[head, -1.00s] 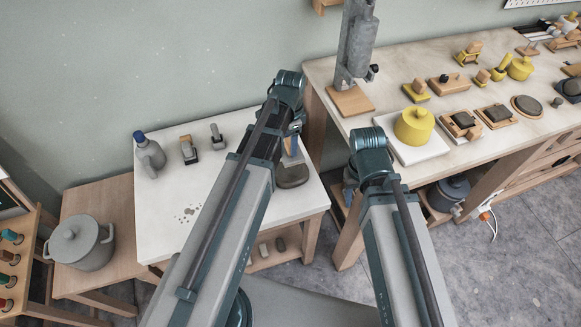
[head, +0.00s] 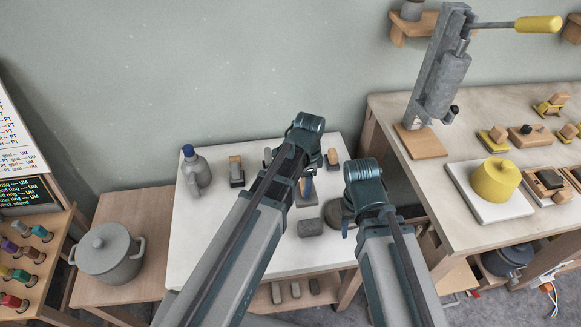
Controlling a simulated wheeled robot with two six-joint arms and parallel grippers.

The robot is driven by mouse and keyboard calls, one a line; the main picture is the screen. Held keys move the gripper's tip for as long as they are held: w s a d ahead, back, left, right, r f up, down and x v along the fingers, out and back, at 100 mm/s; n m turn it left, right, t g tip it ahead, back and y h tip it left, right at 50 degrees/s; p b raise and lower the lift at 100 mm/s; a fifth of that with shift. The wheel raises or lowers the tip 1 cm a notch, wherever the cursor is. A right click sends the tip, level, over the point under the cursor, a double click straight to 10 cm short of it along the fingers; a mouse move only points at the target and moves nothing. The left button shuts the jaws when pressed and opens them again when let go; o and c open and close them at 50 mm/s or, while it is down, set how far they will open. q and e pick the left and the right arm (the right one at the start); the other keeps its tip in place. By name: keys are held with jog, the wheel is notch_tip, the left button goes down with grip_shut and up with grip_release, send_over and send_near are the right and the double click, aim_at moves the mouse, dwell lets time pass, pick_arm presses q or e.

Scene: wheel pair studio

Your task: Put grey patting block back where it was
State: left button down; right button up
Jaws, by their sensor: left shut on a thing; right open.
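My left gripper (head: 308,186) is at the far side of the white-topped table, mostly hidden behind its arm. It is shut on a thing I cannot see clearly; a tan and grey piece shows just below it. A small wood-topped block with a dark grey base (head: 236,172) stands on the table to its left. A similar piece (head: 332,159) stands to its right. A plain grey block (head: 311,228) lies nearer the front. I cannot tell for sure which is the grey patting block. My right gripper (head: 350,212) is open beside the grey disc (head: 334,217), partly hidden by its arm.
A grey bottle with a blue cap (head: 196,171) stands at the white table's (head: 205,235) back left. A grey pot (head: 108,254) is on the low wooden table. On the right bench are a lever press (head: 440,75), a yellow pot (head: 495,180) and several yellow tools.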

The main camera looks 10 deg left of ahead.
pick_arm(q)
jog(key=w+a+f+b, duration=0.1)
jog(key=w, duration=0.4)
jog(key=w+a+f+b, duration=0.2)
jog(key=w, duration=0.3)
jog(key=w+a+f+b, duration=0.1)
jog(key=w+f+b, duration=0.1)
jog(key=w, duration=0.3)
jog(key=shift+w+a, duration=0.2)
jog(key=shift+a, duration=0.05)
pick_arm(e)
notch_tip(320, 180, down, 5)
pick_arm(q)
jog(key=shift+f, duration=0.2)
pick_arm(e)
jog(key=shift+f, duration=0.2)
pick_arm(q)
jog(key=shift+c, duration=0.6)
grip_release()
jog(key=shift+r, duration=0.1)
jog(key=shift+r, duration=0.1)
pick_arm(e)
jog(key=shift+r, duration=0.2)
